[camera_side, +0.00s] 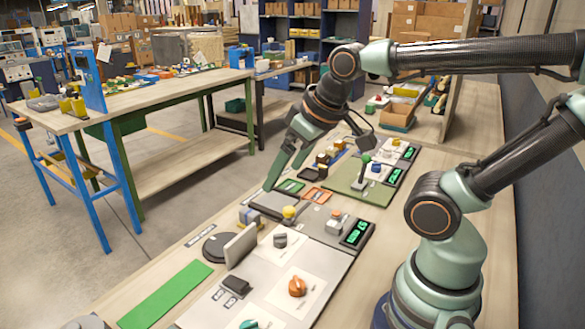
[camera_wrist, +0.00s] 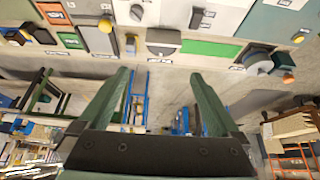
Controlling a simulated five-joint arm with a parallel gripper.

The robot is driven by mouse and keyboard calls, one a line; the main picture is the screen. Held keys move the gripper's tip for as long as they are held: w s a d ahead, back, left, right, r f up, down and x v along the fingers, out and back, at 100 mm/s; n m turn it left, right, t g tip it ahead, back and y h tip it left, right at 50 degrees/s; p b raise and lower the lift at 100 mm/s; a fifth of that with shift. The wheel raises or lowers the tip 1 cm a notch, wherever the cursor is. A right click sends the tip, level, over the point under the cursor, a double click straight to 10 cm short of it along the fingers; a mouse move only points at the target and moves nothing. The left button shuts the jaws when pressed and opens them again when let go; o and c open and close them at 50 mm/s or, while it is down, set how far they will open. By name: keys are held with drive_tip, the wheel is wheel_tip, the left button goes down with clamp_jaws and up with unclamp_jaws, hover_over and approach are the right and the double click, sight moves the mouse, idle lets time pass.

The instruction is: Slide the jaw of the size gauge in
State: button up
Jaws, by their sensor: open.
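What looks like the size gauge (camera_side: 272,207) is a low grey body on the bench, with a round yellow knob (camera_side: 289,211) at its near right side. A small block with a yellowish part (camera_side: 248,214) sits at its left end; I cannot tell surely which part is the jaw. In the wrist view the grey gauge body (camera_wrist: 97,40) and its yellow knob (camera_wrist: 105,24) show beyond the left finger. My gripper (camera_side: 282,179) is open and empty, its fingers pointing down above the gauge. In the wrist view the gripper (camera_wrist: 160,75) has a wide gap between its fingertips.
A green-lit display (camera_side: 356,232) stands right of the gauge. A green strip (camera_side: 165,295) lies at the front left. Other fixtures crowd the far side.

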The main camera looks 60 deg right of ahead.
drive_tip(key=c, duration=0.4)
drive_tip(key=m+g, duration=0.6)
drive_tip(key=m, duration=0.3)
hover_over(289, 208)
wheel_tip(289, 208, down, 9)
drive_tip(key=shift+c, duration=0.2)
wheel_tip(289, 208, down, 12)
drive_tip(key=shift+a+r, duration=0.1)
drive_tip(key=shift+r, duration=0.1)
clamp_jaws()
idle(0.4)
